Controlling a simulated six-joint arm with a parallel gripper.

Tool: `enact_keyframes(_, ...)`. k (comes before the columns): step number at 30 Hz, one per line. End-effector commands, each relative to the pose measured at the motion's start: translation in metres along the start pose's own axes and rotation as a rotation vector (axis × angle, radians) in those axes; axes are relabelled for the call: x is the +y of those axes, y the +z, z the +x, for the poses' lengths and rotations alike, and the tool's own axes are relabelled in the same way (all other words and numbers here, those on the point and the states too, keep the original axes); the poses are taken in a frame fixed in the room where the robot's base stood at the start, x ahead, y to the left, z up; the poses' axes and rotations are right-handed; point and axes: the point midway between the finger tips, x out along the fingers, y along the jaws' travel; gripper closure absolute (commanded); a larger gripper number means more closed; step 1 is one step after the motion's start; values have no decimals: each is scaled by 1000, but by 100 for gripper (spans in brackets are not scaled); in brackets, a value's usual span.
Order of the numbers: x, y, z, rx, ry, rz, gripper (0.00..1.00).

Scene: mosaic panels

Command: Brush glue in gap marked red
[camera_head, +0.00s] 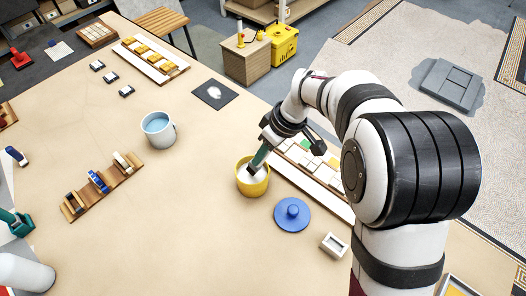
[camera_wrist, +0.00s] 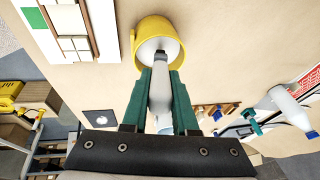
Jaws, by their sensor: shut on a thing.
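My gripper (camera_head: 262,157) has green fingers and points down into a yellow pot (camera_head: 253,188) of white glue. In the wrist view the fingers (camera_wrist: 158,85) are shut on a pale grey-white handle (camera_wrist: 159,100), seemingly the brush. Its far end reaches into the yellow pot (camera_wrist: 137,45); the bristles are hidden or too small to make out. A white mosaic panel (camera_head: 290,170) with cream, green and orange tiles lies right of the pot, partly behind my arm. It also shows in the wrist view (camera_wrist: 103,30). I cannot make out a red-marked gap on it.
A blue round lid (camera_head: 292,216) and a small white tray (camera_head: 334,245) lie near the pot. A bucket of water (camera_head: 158,130) and a wooden rack (camera_head: 104,187) with tools stand to the left. The table's middle front is clear.

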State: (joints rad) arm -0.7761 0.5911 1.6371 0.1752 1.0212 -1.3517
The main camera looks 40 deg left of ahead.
Motion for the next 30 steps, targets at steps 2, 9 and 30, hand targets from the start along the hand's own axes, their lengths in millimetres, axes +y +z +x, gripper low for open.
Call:
enact_keyframes(2, 0, 0, 0, 0, 0, 0, 100)
enact_keyframes(9, 0, 1, 2, 0, 0, 0, 100)
enact_keyframes(30, 2, 3, 10, 0, -1, 0, 100)
